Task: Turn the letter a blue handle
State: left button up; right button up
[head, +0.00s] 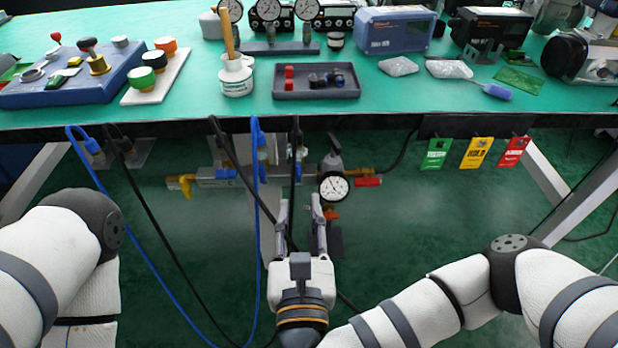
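Under the table edge runs a pipe assembly (210,176) with small blue parts. One blue handle-like part (263,152) is on the left upright, another (302,153) on the right upright. A blue part also sits on the horizontal pipe. A letter like "C" shows on the pipe; I cannot make out a letter A. My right gripper (300,201) points away from me just below the blue parts, its two fingers apart with nothing visibly held. I cannot tell whether it touches the pipework. My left arm shows at the left; its gripper is out of view.
A pressure gauge (333,186), a red handle (368,182) and a yellow handle (186,188) are close by. Blue and black hoses hang around my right gripper. The green bench (200,104) overhangs above.

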aim_at(298, 171)
jog(key=w, duration=0.9)
grip_shut()
